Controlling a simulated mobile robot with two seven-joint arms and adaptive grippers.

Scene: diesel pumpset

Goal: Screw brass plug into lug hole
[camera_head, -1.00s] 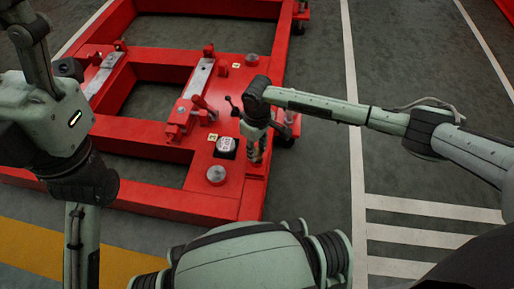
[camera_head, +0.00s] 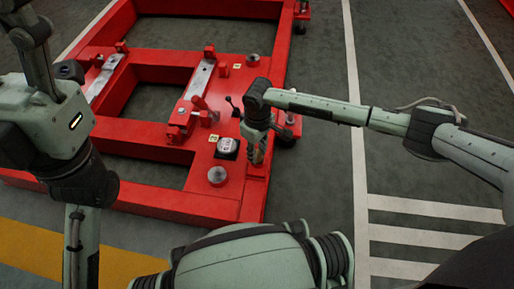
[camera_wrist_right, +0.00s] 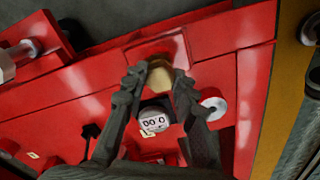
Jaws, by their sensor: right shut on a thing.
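My right gripper (camera_head: 257,156) points down over the near right part of the red frame. In the right wrist view its two dark fingers (camera_wrist_right: 157,86) are shut on a brass plug (camera_wrist_right: 160,76). The plug sits between the fingertips, over or against a raised red block (camera_wrist_right: 152,50). I cannot tell whether the plug is in a hole; the lug hole itself is not visible. In the head view the fingers hide the plug. My left arm comes in at the left, but its gripper is not in view.
The red frame (camera_head: 150,140) lies on the grey floor. A round white-faced gauge (camera_head: 227,146) and a grey cylinder (camera_head: 217,175) stand close left of my right gripper. A dark handled part (camera_head: 235,108) stands just behind. Open floor lies to the right.

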